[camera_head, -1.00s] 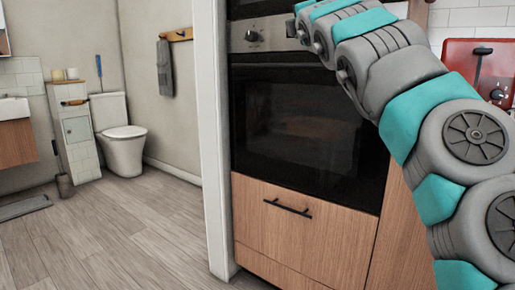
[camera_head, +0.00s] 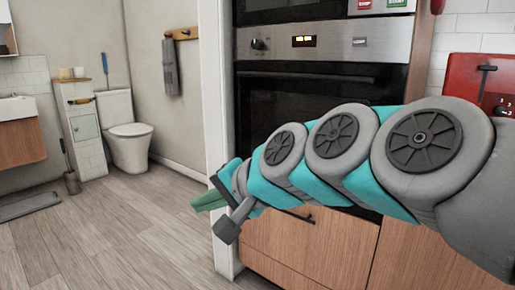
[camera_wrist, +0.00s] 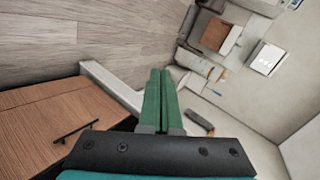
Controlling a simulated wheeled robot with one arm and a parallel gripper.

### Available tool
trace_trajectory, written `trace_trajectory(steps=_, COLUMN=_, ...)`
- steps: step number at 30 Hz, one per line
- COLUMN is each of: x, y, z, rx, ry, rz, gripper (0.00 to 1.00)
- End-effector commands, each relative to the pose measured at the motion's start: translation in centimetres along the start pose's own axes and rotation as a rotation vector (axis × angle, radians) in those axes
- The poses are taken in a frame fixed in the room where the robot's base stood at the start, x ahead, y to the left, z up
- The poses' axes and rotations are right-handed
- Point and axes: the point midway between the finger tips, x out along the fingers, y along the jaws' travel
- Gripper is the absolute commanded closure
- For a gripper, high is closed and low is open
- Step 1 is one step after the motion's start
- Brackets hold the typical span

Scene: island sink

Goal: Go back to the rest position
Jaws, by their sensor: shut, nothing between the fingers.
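My gripper (camera_head: 203,202) is at the end of my arm, which stretches leftward across the front of the oven in the head view. Its green fingers point left toward the open floor. In the wrist view the two green fingers (camera_wrist: 160,78) lie side by side, shut, with nothing between them. The gripper touches nothing that I can see.
The black oven (camera_head: 300,95) and the wooden drawer front (camera_head: 285,245) are behind my arm. A white door frame (camera_head: 216,100) stands close to the gripper. Beyond it are a toilet (camera_head: 130,148) and free wooden floor (camera_head: 120,235). A red panel (camera_head: 470,75) is at the right.

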Motion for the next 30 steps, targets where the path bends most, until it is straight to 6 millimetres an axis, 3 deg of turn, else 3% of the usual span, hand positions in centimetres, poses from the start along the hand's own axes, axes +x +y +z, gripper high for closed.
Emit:
trace_trajectory(steps=1, x=0.0, y=3.3, z=0.7, rx=-0.042, ry=-0.02, rz=0.088, gripper=1.0)
trace_trajectory(steps=3, x=-0.2, y=7.9, z=1.7, rx=-0.107, ry=-0.055, rz=0.207, gripper=1.0)
trace_trajectory(steps=8, x=-2.5, y=18.4, z=4.6, rx=-0.217, ry=-0.178, rz=0.472, gripper=1.0)
trace_trajectory(steps=12, x=-6.3, y=26.6, z=7.5, rx=-0.269, ry=-0.316, rz=0.679, gripper=1.0)
trace_trajectory(steps=15, x=-9.3, y=31.0, z=9.6, rx=-0.283, ry=-0.42, rz=0.795, gripper=1.0)
trace_trajectory(steps=18, x=-12.0, y=34.0, z=11.4, rx=-0.285, ry=-0.505, rz=0.875, gripper=1.0)
trace_trajectory(steps=21, x=-13.6, y=35.6, z=12.6, rx=-0.284, ry=-0.56, rz=0.919, gripper=1.0)
trace_trajectory(steps=30, x=-14.4, y=36.4, z=13.1, rx=-0.285, ry=-0.587, rz=0.94, gripper=1.0)
